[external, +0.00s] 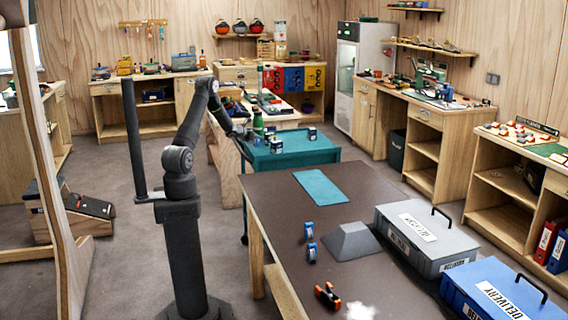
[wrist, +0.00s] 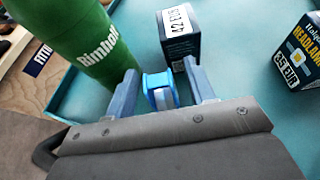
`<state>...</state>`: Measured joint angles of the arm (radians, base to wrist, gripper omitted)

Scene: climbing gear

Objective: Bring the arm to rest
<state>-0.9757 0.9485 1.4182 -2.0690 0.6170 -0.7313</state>
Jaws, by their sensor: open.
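My arm rises from a dark pedestal and reaches over a teal cart (external: 290,162). My gripper (external: 245,134) is low over the cart's left part; in the wrist view its two fingers (wrist: 161,72) are apart and open. A blue roll with a pale band (wrist: 160,92) stands on the teal surface between the fingers. I cannot tell whether either finger touches it. In the external view the roll is not clearly visible.
Close by on the cart are a green bottle (wrist: 88,40), a dark box priced 42 EUR (wrist: 180,33) and a headlamp box (wrist: 300,55).

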